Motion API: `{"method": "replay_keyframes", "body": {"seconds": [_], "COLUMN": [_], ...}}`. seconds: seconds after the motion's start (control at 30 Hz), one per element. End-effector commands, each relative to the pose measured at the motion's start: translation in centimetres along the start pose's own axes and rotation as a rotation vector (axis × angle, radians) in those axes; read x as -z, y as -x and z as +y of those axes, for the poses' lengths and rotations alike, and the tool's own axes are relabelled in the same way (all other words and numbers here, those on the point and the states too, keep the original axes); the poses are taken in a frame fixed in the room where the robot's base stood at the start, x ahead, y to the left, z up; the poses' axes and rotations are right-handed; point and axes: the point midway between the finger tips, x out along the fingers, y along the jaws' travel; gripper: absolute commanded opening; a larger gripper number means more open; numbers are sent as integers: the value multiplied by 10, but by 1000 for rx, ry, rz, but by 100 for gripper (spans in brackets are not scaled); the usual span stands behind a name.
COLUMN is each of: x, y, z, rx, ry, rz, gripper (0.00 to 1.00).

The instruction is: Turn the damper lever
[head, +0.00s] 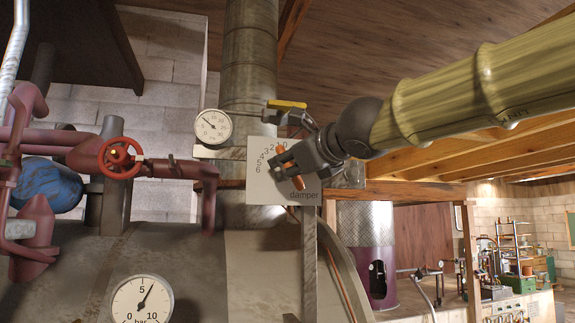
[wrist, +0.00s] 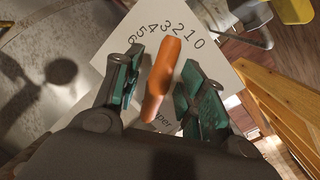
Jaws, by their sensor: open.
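The damper lever (wrist: 162,80) is an orange handle on a white plate marked with numbers 0 to 6. In the wrist view its tip lies near the 2 and 3. The plate (head: 258,188) with the word "damper" stands in front of the flue in the head view, where the lever (head: 280,149) is partly hidden by my gripper. My gripper (head: 285,163) reaches in from the right. In the wrist view my gripper (wrist: 158,92) is open, with one green-padded finger on each side of the lever and gaps between.
A round gauge (head: 213,127) sits just left of the plate. A yellow-handled valve (head: 287,104) is close above my gripper. A red handwheel (head: 120,157) and dark red pipes are at left. A vertical metal flue (head: 249,60) rises behind.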

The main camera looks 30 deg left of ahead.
Motion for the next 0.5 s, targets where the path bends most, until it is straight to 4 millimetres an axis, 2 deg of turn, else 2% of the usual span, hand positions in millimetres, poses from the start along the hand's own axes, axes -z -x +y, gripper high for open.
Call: {"method": "replay_keyframes", "body": {"seconds": [0.2, 0.5], "x": [-1, -1], "y": [37, 80], "z": [-1, 1], "rx": [1, -1], "ry": [0, 0], "rz": [-1, -2], "gripper": [41, 41]}}
